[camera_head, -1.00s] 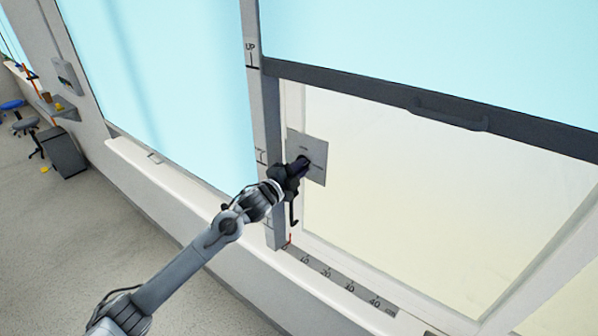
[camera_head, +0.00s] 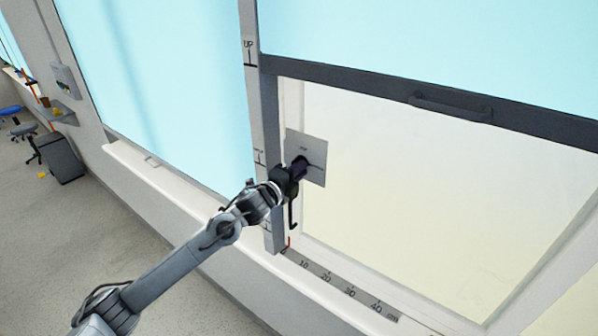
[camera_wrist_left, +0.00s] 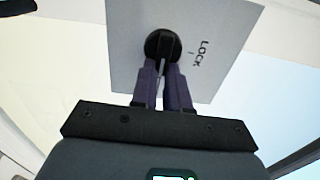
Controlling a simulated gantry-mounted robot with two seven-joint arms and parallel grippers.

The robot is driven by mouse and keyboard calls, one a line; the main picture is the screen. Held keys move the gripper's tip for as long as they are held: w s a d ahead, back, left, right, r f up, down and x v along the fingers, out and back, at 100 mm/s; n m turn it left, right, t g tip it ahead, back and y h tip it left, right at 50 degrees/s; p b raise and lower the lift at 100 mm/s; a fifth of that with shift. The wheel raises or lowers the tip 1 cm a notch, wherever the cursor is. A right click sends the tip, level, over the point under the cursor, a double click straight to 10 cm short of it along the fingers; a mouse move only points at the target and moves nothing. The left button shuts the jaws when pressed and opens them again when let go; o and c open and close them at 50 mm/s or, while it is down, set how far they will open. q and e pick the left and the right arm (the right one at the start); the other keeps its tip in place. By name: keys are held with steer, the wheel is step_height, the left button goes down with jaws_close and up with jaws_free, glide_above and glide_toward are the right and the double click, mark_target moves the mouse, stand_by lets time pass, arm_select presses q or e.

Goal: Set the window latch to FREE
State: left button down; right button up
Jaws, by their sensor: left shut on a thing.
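The window latch is a grey square plate (camera_head: 314,148) on the window frame, with a round black knob (camera_wrist_left: 162,46) at its middle. The word LOCK and a short tick stand on the plate beside the knob in the left wrist view. In the head view the gripper (camera_head: 299,168) hides most of the knob. Which mark the knob points at cannot be told. My right gripper is not in view.
A dark sash rail (camera_head: 400,98) with a handle (camera_head: 450,107) crosses above the plate. A grey post (camera_head: 262,130) stands left of it. A ruler strip (camera_head: 340,285) lies on the sill below. A bin (camera_head: 60,158) stands far left.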

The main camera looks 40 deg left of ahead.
arm_select(q)
steer(key=c, duration=1.1)
jaws_free()
steer(key=shift+s, duration=0.1)
steer(key=s+b, duration=0.2)
steer(key=s, duration=0.8)
steer(key=shift+s+d, duration=0.1)
steer(key=shift+s, duration=0.2)
